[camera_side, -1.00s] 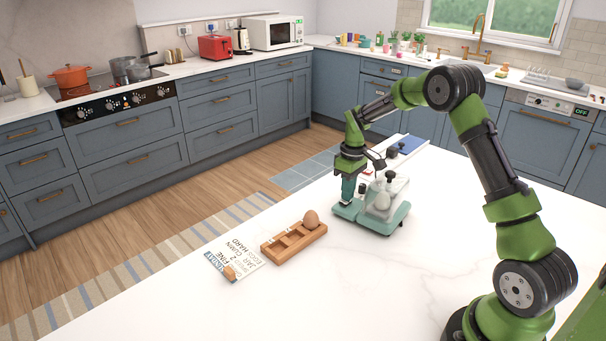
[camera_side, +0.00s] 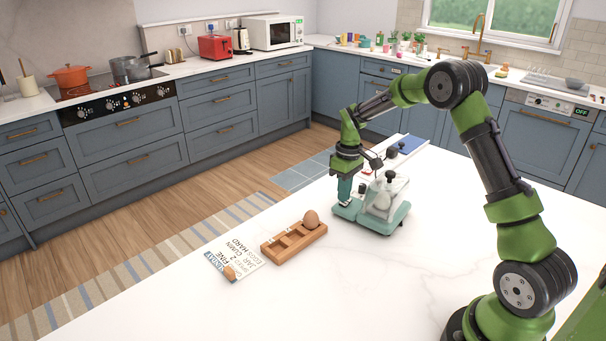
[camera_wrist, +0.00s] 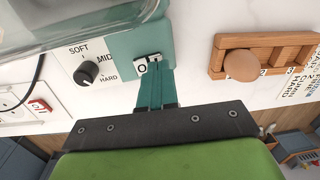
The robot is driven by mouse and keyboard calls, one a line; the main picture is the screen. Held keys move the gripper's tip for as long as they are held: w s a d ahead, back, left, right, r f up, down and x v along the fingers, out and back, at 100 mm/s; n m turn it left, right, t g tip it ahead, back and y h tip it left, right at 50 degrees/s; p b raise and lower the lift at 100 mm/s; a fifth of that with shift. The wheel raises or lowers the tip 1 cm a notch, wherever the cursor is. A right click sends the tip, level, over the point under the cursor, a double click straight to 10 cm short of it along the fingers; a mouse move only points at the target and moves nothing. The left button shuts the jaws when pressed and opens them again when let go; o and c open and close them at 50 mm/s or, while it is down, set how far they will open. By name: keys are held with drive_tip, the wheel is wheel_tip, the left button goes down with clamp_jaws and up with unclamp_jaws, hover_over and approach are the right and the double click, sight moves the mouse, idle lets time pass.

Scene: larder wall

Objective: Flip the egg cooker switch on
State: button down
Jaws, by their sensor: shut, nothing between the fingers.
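The egg cooker (camera_side: 379,219) has a teal base, a clear lid with a black knob and a pale egg shape inside. It stands on the white counter. In the wrist view its teal base (camera_wrist: 125,48) carries a small white switch (camera_wrist: 142,67) marked O, with a dark part beside it. My gripper (camera_side: 345,203) is shut and empty, pointing down at the cooker's left end. In the wrist view its teal fingertips (camera_wrist: 158,70) are right at the switch and cover part of it. I cannot tell whether they touch it or which way it is set.
A SOFT–MID–HARD dial (camera_wrist: 86,73) sits beside the switch. A socket plate with a red switch (camera_wrist: 39,106) lies further left. A wooden egg rack (camera_side: 286,247) with one brown egg (camera_side: 311,219) and a printed card (camera_side: 237,257) lie left of the cooker. The front counter is clear.

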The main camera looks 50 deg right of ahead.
wheel_tip(320, 180, up, 13)
drive_tip(key=d, duration=0.1)
drive_tip(key=shift+w+d, duration=0.15)
drive_tip(key=shift+d, duration=0.1)
drive_tip(key=s+a+r+m+t, duration=0.2)
drive_tip(key=s+a+r+t, duration=0.1)
drive_tip(key=s+a, duration=0.7)
drive_tip(key=s+a+r+m+t+y, duration=0.1)
drive_tip(key=s+a+r+m+t, duration=0.2)
drive_tip(key=s+a, duration=0.6)
drive_tip(key=s+t, duration=0.1)
drive_tip(key=s, duration=0.2)
drive_tip(key=shift+s+a+r, duration=0.2)
drive_tip(key=shift+a+r, duration=0.1)
drive_tip(key=shift+a, duration=0.1)
